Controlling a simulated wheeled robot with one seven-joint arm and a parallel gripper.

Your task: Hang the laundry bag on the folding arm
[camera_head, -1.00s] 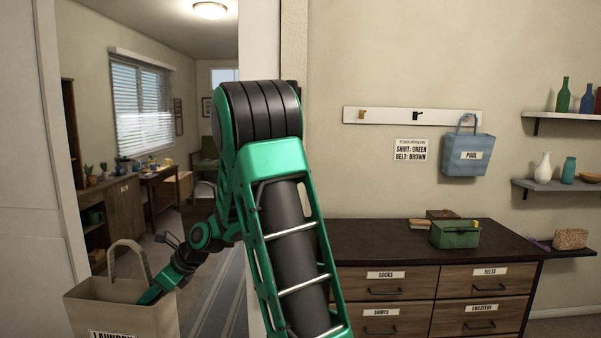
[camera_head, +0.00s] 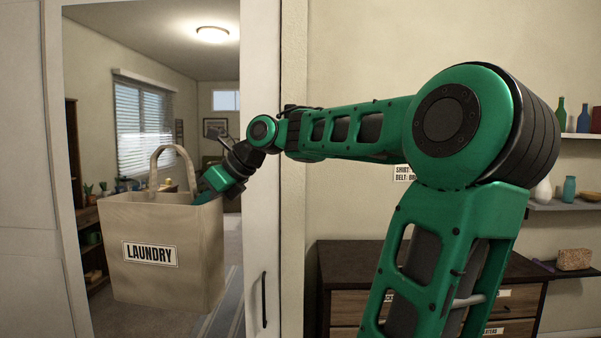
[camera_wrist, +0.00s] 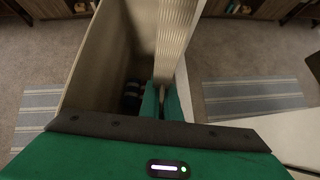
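The laundry bag (camera_head: 165,280) is beige with a LAUNDRY label and a looped handle. It hangs roughly upright in the air before the doorway, at left in the head view. My gripper (camera_head: 203,197) is at the bag's right rear rim, its fingertips partly hidden. In the wrist view my gripper (camera_wrist: 166,100) is closed at the ribbed strap beside the bag's wall (camera_wrist: 92,55). Some dark and light items show inside the bag. I cannot make out a folding arm in the current frames; my own arm covers much of the wall.
A white door frame (camera_head: 262,200) with a dark vertical handle (camera_head: 264,299) stands right of the bag. A dark-topped dresser (camera_head: 345,262) is at lower right, partly behind my arm. Shelves (camera_head: 560,206) with bottles and vases are at far right. The room beyond the doorway has open floor.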

